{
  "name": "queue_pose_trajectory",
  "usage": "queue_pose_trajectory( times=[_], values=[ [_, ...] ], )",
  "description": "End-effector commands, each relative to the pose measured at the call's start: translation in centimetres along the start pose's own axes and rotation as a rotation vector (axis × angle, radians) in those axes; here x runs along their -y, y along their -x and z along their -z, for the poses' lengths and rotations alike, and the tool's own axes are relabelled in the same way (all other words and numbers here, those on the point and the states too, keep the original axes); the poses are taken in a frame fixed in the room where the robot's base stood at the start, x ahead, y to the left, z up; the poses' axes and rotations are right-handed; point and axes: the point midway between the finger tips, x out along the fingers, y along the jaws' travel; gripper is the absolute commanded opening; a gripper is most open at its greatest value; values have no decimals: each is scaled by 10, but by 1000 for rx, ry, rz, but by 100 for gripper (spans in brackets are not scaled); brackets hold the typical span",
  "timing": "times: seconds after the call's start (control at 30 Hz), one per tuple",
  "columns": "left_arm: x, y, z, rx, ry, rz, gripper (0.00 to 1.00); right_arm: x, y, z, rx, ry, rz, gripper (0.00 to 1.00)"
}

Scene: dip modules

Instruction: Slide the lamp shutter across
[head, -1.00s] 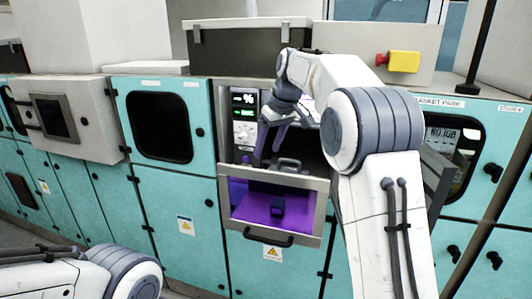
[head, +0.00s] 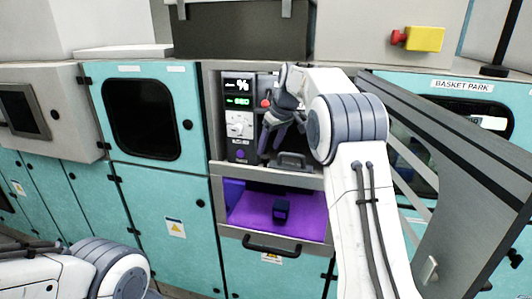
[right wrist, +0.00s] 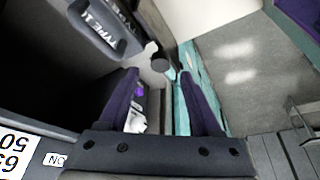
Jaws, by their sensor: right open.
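My right gripper (head: 272,136) is inside the upper bay of the teal cabinet, fingers pointing down, just right of the control panel (head: 239,118). In the right wrist view its two dark fingers (right wrist: 159,76) are apart with nothing gripped. A dark round knob (right wrist: 160,64) shows close beyond the fingertips, near the gap. I cannot tell for sure which part is the lamp shutter; my arm hides the bay's right side. Below is a purple-lit drawer (head: 246,214) holding a small dark block (head: 281,211). My left gripper is out of view.
A dark handled piece marked TYPE I (right wrist: 105,30) is beside the fingers; a dark handle (head: 292,161) shows below the gripper. A red knob (head: 266,103) is beside the gripper. A large grey panel (head: 470,190) stands out at right. The drawer's bar handle (head: 272,246) protrudes.

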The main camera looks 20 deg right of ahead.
Motion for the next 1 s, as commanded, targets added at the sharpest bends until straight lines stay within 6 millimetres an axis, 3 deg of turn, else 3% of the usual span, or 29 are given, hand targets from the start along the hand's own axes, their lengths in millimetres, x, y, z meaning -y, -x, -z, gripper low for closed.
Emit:
queue_pose_trajectory(
  times=[0.23,0.6,0.63,0.8,1.0],
  values=[
    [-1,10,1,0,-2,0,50,0,-33,0,2,-1,2,66],
    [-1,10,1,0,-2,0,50,0,-41,0,-1,0,0,66],
    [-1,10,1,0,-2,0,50,0,-41,0,-1,0,0,62],
    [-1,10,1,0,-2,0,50,0,-41,0,-1,0,0,0],
    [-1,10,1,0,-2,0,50,0,-41,0,-1,0,0,0]
  ],
)
